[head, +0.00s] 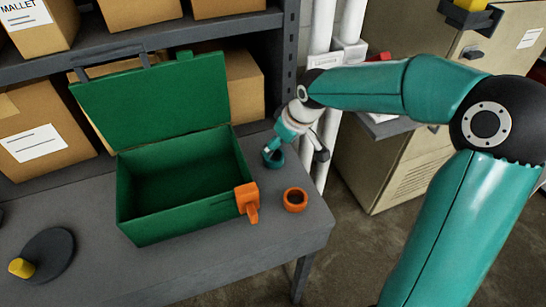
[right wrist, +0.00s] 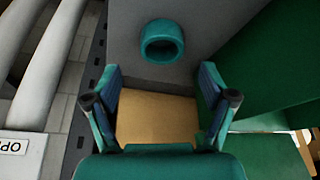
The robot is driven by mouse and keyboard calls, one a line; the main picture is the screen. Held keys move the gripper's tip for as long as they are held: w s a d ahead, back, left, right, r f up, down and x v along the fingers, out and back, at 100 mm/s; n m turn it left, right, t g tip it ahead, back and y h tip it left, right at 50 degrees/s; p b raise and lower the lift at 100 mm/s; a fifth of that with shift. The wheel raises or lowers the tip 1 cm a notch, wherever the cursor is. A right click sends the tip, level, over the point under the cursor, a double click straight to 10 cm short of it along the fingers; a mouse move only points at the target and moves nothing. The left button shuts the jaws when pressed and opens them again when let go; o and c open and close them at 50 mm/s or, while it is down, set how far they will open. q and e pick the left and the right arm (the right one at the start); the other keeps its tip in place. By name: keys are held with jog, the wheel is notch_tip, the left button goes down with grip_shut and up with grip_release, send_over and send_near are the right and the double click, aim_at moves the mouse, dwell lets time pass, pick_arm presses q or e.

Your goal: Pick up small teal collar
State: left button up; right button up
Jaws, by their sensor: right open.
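The small teal collar (head: 273,158) stands on the grey bench beside the right wall of the green box, near the bench's right side. In the right wrist view the collar (right wrist: 162,42) is a short ring with a dark hole, at top centre beyond the fingertips. My right gripper (head: 294,150) is open and empty close to the collar; in the head view a finger partly overlaps it. In the right wrist view the fingers of the gripper (right wrist: 160,101) are wide apart, with the collar not between them. My left gripper is not in view.
An open green toolbox (head: 128,203) with an orange latch (head: 248,200) stands left of the collar. An orange ring (head: 295,200) sits in front of it. A dark disc with a yellow knob (head: 48,256) lies far left. White pipes (head: 347,60) rise behind the bench's right end.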

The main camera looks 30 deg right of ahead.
aim_at(275, 155)
jog(key=shift+s+p+x, duration=0.2)
jog(key=shift+p+x, duration=0.45)
jog(key=shift+x, duration=2)
jog(key=shift+a+f, duration=0.1)
jog(key=shift+c, duration=0.2)
jog(key=c, duration=1)
